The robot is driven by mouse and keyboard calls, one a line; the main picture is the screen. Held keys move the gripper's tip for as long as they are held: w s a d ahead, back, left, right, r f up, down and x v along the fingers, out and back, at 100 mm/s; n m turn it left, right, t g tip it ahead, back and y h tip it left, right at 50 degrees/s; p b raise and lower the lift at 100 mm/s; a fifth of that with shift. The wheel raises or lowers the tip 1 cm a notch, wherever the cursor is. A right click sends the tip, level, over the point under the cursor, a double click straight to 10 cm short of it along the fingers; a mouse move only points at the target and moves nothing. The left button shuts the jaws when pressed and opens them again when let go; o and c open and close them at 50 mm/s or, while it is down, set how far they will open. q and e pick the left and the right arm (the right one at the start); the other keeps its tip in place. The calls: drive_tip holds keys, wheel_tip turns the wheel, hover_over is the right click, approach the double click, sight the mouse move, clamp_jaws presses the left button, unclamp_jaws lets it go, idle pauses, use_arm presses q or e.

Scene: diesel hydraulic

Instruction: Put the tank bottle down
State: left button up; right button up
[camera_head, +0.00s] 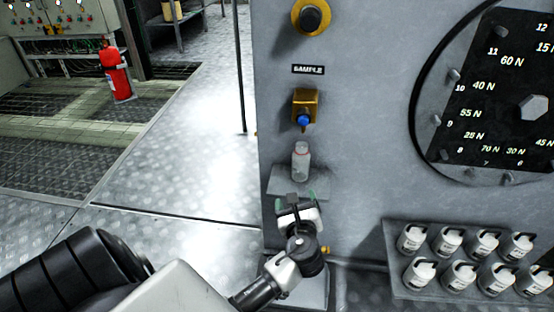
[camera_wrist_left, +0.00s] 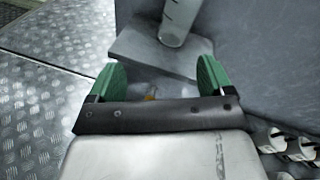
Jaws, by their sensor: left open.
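A white bottle (camera_head: 301,160) stands upright on a small grey shelf (camera_head: 318,186) on the front of the grey panel. My left gripper (camera_head: 296,202) is just in front of the shelf, apart from the bottle. In the left wrist view the bottle (camera_wrist_left: 178,22) is cut off by the top edge and stands on the shelf (camera_wrist_left: 137,47), beyond the green fingertips. My left gripper (camera_wrist_left: 160,75) is open with nothing between its fingers. My right gripper is not in view.
A yellow fitting with a blue tip (camera_head: 303,119) is on the panel above the bottle, under a "SAMPLE" label. A rack (camera_head: 392,262) with several similar bottles is at lower right. A large round dial (camera_head: 425,130) is at right. A red extinguisher (camera_head: 117,72) stands far left.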

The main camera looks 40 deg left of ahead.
use_arm(q)
drive_tip(key=s+d+f+n+g+h, duration=0.2)
drive_tip(key=s+d+n+g+h, duration=0.2)
drive_tip(key=s+n, duration=0.7)
drive_tip(key=s+d+f+n+g+h, duration=0.2)
drive_tip(key=s+d+n+g+h, duration=0.2)
drive_tip(key=s+n+h, duration=0.3)
drive_tip(key=s+d+n, duration=0.1)
drive_tip(key=s+n, duration=0.2)
drive_tip(key=s, duration=0.3)
drive_tip(key=shift+d+f+n, duration=0.2)
drive_tip(key=shift+d+n, duration=0.05)
drive_tip(key=shift+n, duration=0.15)
